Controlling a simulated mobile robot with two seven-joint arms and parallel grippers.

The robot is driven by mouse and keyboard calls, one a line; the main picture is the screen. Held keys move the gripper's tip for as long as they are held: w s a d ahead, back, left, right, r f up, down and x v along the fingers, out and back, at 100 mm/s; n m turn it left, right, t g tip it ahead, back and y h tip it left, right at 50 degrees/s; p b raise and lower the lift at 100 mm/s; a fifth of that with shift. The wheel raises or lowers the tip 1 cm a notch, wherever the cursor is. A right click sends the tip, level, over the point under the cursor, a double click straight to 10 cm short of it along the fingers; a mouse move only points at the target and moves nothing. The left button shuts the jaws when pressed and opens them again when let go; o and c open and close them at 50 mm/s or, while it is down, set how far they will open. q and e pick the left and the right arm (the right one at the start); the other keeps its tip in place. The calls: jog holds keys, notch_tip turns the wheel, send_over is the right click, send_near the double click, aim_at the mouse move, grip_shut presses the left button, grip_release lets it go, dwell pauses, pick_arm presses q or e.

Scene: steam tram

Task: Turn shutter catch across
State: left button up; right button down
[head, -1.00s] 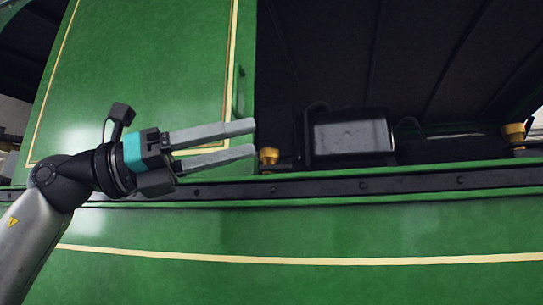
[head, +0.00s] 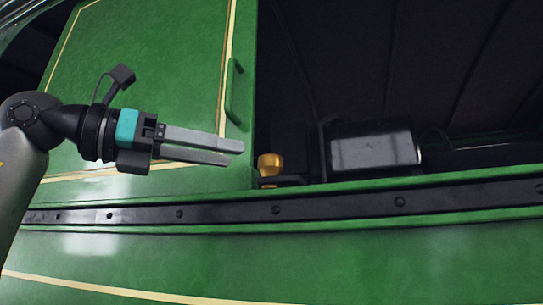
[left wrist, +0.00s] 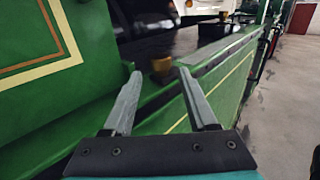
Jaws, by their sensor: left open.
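A small brass-coloured knob (head: 270,164), which looks like the shutter catch, stands on the black ledge at the left end of the dark opening. It also shows in the left wrist view (left wrist: 162,65), ahead between the fingertips. My left gripper (head: 235,154) is open and empty, its fingers pointing right at the knob. Its fingertips are a short way left of the knob and appear apart from it. The open fingers also show in the left wrist view (left wrist: 156,72). My right gripper is in neither view.
A green panel with a cream line and a green handle (head: 234,92) is left of the opening. A black box (head: 371,148) stands right of the knob. A black riveted rail (head: 335,205) runs below. Another brass knob (left wrist: 223,16) is farther along in the left wrist view.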

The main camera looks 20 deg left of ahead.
aim_at(260, 160)
pick_arm(q)
jog(key=p+x, duration=0.2)
jog(key=x, duration=0.5)
jog(key=shift+w+d, duration=0.2)
jog(key=shift+d, duration=0.05)
jog(key=shift+w+d, duration=0.25)
jog(key=shift+d, duration=0.05)
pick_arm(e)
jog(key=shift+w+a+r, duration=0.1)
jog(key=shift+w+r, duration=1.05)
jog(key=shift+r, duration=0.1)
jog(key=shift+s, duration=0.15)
pick_arm(q)
jog(key=shift+c, duration=0.7)
grip_shut()
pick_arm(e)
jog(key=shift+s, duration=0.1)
